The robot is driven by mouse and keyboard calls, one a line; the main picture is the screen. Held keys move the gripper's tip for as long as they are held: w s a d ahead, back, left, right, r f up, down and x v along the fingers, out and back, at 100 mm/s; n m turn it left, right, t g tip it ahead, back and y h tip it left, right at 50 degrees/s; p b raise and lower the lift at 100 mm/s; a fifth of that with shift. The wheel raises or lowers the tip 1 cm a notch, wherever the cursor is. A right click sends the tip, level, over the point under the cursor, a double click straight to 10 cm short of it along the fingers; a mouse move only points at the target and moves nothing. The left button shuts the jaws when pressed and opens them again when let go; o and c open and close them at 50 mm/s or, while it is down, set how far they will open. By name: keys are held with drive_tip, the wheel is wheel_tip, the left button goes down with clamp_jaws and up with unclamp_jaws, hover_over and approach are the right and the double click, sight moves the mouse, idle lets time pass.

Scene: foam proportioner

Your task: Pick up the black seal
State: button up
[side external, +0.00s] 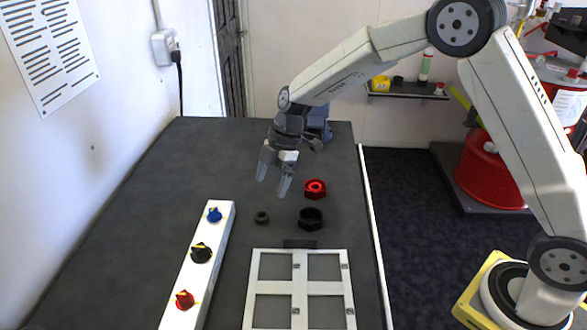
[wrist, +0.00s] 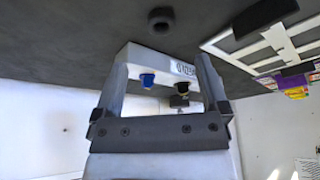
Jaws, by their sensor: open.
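The black seal (side external: 262,217) is a small dark ring lying flat on the dark table, between the white knob panel and a larger black hexagonal ring. In the wrist view a dark ring, which looks like the seal (wrist: 161,18), shows near the top, beyond the fingertips. My gripper (side external: 272,187) is open and empty. It hangs above the table, farther back than the seal and apart from it. In the wrist view the two fingers (wrist: 163,62) stand wide apart with nothing held between them.
A black hexagonal ring (side external: 311,218) and a red ring (side external: 315,188) lie right of the seal. A white panel (side external: 219,235) with blue, black and red knobs is at left. A white frame (side external: 298,287) and a flat black block (side external: 300,243) are in front. The table's back left is clear.

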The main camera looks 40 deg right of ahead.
sight(262, 215)
drive_tip(key=shift+x, duration=1.3)
drive_tip(key=shift+x, duration=2.65)
drive_tip(key=shift+s, duration=0.1)
drive_tip(key=shift+r, duration=0.1)
clamp_jaws()
